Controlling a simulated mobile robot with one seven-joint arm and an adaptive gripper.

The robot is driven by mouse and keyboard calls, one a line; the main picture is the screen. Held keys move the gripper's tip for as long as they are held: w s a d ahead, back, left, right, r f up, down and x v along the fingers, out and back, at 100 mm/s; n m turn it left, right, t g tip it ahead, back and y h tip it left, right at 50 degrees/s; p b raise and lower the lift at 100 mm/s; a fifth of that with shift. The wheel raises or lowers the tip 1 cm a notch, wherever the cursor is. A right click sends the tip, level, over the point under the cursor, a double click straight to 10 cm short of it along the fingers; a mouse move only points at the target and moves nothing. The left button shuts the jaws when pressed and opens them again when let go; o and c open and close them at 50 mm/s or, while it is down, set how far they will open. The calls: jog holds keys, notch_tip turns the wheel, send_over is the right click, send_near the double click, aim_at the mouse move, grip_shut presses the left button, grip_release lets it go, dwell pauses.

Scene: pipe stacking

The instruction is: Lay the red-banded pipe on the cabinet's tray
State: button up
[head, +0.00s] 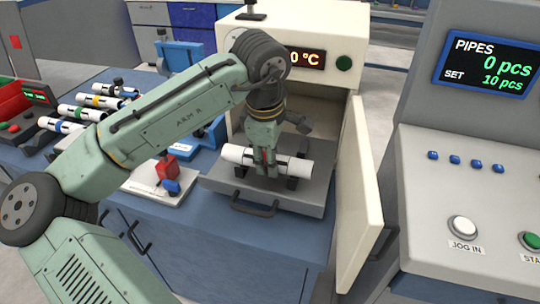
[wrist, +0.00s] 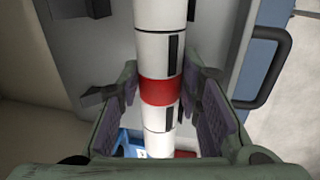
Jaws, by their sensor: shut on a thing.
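The red-banded pipe (head: 240,155) is white with black marks and lies across the tray (head: 300,201) in the head view. My gripper (head: 265,160) points down and is shut on the pipe at its middle. In the wrist view the pipe (wrist: 160,45) runs up the picture, with its red band between my fingers (wrist: 160,92). The grey tray is pulled out in front of the open cabinet (head: 345,45). Dark supports stand on the tray near the pipe; I cannot tell whether the pipe touches them.
The open cabinet door (head: 362,180) stands right of the tray. Several banded pipes (head: 85,113) lie on the bench at left. A white plate with a red and blue clamp (head: 167,172) is left of the tray. A control console (head: 470,170) stands at right.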

jog(key=shift+f, duration=0.5)
dwell(0.4)
jog(key=o, duration=1.3)
jog(key=r, duration=0.4)
jog(key=s+r, duration=0.1)
jog(key=r, duration=0.3)
jog(key=s+r, duration=0.1)
jog(key=r, duration=0.3)
jog(key=shift+s+a, duration=0.1)
jog(key=shift+a, duration=0.25)
